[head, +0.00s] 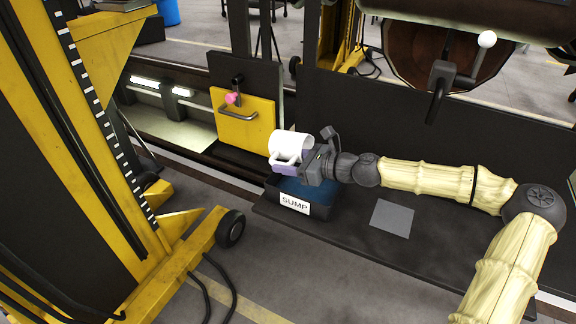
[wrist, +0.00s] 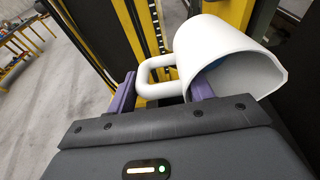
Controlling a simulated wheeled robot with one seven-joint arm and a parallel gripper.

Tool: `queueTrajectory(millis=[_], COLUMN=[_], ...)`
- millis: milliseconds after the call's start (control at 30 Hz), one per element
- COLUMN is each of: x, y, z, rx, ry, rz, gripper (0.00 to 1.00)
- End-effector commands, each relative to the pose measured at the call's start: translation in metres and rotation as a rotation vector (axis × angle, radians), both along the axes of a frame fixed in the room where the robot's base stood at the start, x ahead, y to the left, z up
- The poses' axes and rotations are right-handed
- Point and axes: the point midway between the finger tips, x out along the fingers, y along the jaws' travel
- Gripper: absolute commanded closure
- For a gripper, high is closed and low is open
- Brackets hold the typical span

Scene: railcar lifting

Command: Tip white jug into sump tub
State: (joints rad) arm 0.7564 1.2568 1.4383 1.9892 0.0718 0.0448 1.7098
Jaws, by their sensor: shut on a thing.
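The sump tub (head: 310,208) is a dark box with a blue inside and a white SUMP label, directly below my gripper. Its far part is hidden by the jug and gripper.
The tub stands at the left end of a dark bench (head: 345,232). A grey square plate (head: 392,219) lies right of it. A yellow panel with a handle (head: 246,121) stands behind. A yellow lifting column (head: 150,265) on wheels is at the left.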

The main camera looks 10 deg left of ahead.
Motion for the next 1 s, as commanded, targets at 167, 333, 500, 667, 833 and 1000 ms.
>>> queueTrajectory(millis=[167, 333, 500, 667, 833, 1000], x=[-0.001, -0.001, -0.002, -0.003, -0.003, -0.004], y=[-0.002, -0.005, -0.006, -0.008, -0.009, -0.011], z=[-0.002, -0.001, 0.0, 0.002, 0.003, 0.005], rx=[0.053, 0.1, 0.145, 0.189, 0.234, 0.273], ry=[-0.017, -0.036, -0.052, -0.067, -0.083, -0.098], rz=[0.0, -0.001, -0.001, -0.002, -0.001, -0.001], gripper=[0.9, 0.9, 0.9, 0.91, 0.91, 0.91])
